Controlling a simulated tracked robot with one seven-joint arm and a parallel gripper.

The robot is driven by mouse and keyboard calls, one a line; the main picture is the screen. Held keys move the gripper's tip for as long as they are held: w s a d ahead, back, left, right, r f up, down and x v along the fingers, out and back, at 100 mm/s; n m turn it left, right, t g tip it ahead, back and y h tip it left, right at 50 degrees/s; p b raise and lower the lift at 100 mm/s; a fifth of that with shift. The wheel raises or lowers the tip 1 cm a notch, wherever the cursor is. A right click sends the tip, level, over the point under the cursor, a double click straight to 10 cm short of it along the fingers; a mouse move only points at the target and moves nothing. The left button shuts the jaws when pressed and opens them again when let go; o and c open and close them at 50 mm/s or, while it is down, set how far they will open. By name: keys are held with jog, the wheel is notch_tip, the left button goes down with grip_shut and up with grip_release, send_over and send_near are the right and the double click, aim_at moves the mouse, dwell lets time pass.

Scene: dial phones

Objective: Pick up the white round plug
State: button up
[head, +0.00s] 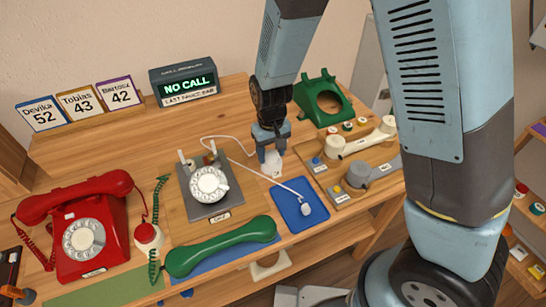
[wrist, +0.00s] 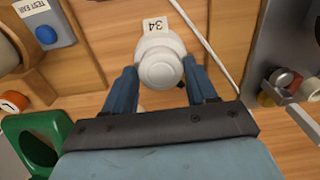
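The white round plug (wrist: 162,66) is between the two blue fingers of my gripper (wrist: 161,72) in the wrist view, in front of a small tag reading 34. The fingers stand apart, one on each side of it and very close. I cannot tell whether both press on it. In the head view my gripper (head: 271,152) points down at the wooden table, with the white plug (head: 273,165) low at its fingertips and partly hidden. I cannot tell whether it touches the table.
A grey dial phone (head: 209,190) stands left of my gripper. A blue mat (head: 290,215) bears a white corded piece. A wooden board (head: 345,199) with handsets is at right, a green phone body (head: 306,94) behind. A green handset (head: 220,247) and red phone (head: 100,205) are nearer and left.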

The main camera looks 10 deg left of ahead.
jog(key=c, duration=0.6)
jog(key=shift+c, duration=0.2)
